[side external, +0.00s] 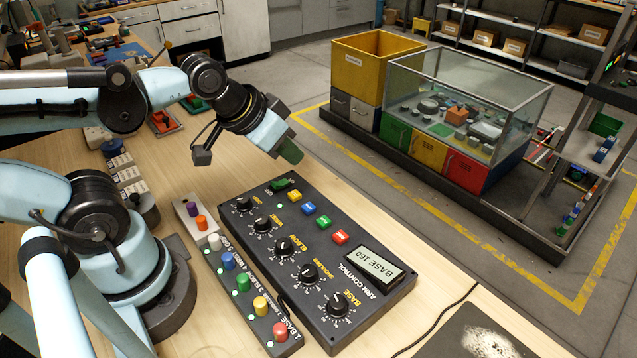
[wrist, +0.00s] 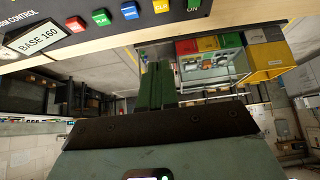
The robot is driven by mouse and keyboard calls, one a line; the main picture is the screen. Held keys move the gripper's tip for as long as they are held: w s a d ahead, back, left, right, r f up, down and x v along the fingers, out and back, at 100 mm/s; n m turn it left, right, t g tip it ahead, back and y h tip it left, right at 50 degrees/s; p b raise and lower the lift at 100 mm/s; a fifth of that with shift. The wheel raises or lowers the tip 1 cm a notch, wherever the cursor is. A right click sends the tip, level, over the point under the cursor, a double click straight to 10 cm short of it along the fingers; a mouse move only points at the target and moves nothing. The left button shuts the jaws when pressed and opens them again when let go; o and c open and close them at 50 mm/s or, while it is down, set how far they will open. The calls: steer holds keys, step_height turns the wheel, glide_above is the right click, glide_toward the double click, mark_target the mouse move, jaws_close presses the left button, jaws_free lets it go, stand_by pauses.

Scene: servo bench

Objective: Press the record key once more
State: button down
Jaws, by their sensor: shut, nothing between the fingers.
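The arm control box (side external: 375,300) is a black panel on the wooden bench, with a row of coloured keys along its far side. The red key (side external: 340,237) is nearest the display; it also shows in the wrist view (wrist: 76,24). Its label is too small to read surely, so I cannot confirm it is the record key. Beside it are a green key (side external: 324,222), a blue key (side external: 308,208) and a yellow key (side external: 295,196). My gripper (side external: 291,152) has green fingers, shut and empty, above and beyond the far end of the box, touching no key.
The display (side external: 375,268) reads BASE 160. Several knobs line the box, and a strip of coloured buttons (side external: 245,285) lies along its near side. A green ON switch (side external: 280,184) sits at the far corner. A glass case (side external: 465,90) stands on the floor beyond the bench.

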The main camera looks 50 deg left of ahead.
step_height(320, 180, up, 2)
steer(key=m+t+y, duration=0.1)
steer(key=m+t, duration=0.1)
steer(key=m, duration=0.6)
glide_above(337, 240)
steer(key=shift+f, duration=0.1)
steer(key=shift+f, duration=4.3)
steer(key=shift+f, duration=0.15)
steer(key=shift+f, duration=0.3)
